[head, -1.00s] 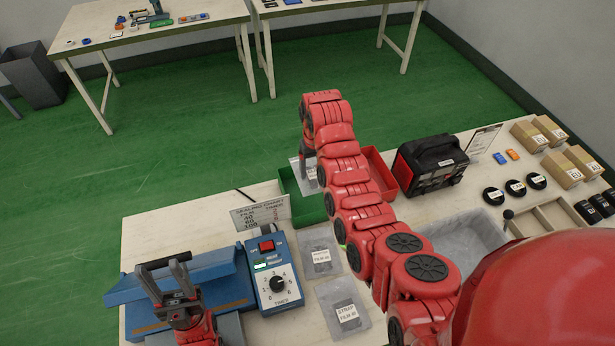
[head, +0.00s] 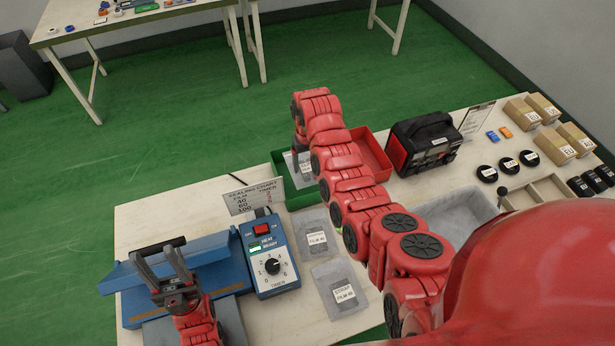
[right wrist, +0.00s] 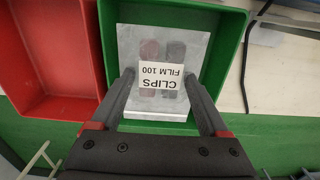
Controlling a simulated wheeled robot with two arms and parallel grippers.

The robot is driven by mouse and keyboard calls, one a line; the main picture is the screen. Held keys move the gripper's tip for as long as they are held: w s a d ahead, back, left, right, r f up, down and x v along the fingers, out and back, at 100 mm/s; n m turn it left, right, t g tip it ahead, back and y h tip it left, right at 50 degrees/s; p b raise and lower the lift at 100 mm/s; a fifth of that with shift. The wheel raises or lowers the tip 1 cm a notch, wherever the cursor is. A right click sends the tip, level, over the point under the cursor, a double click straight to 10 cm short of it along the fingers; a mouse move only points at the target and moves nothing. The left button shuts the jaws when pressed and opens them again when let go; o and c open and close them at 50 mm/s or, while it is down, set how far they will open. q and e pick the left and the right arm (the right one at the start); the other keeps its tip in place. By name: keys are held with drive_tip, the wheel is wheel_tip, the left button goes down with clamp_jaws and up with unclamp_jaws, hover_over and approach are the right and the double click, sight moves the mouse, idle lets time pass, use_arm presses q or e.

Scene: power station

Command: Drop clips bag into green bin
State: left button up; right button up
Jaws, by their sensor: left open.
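The clips bag (right wrist: 160,52), clear with a white label reading CLIPS FILM 100, is within the green bin (right wrist: 226,45) in the right wrist view. In the head view part of the bag (head: 303,166) shows in the green bin (head: 300,198), partly hidden by my right arm. My right gripper (right wrist: 158,80) is above the bag with its fingers spread on either side of it, and is open. In the head view my right gripper (head: 297,153) is mostly hidden by its own arm. My left gripper (head: 159,262) is open and empty over the blue sealer.
A red bin (head: 372,152) adjoins the green bin. The blue sealer (head: 215,262) with its timer box (head: 270,270) stands at front left. Two other bags (head: 316,238) (head: 340,290) lie beside it. A black-red case (head: 424,145) and cardboard boxes (head: 525,115) are at the right.

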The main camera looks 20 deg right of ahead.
drive_tip(key=shift+o, duration=1.4)
drive_tip(key=shift+w+r+b, duration=0.1)
drive_tip(key=shift+r+b, duration=0.2)
drive_tip(key=shift+r, duration=0.2)
wheel_tip(320, 180, up, 4)
drive_tip(key=shift+f, duration=0.2)
wheel_tip(320, 180, up, 13)
drive_tip(key=p, duration=0.5)
drive_tip(key=shift+f, duration=0.15)
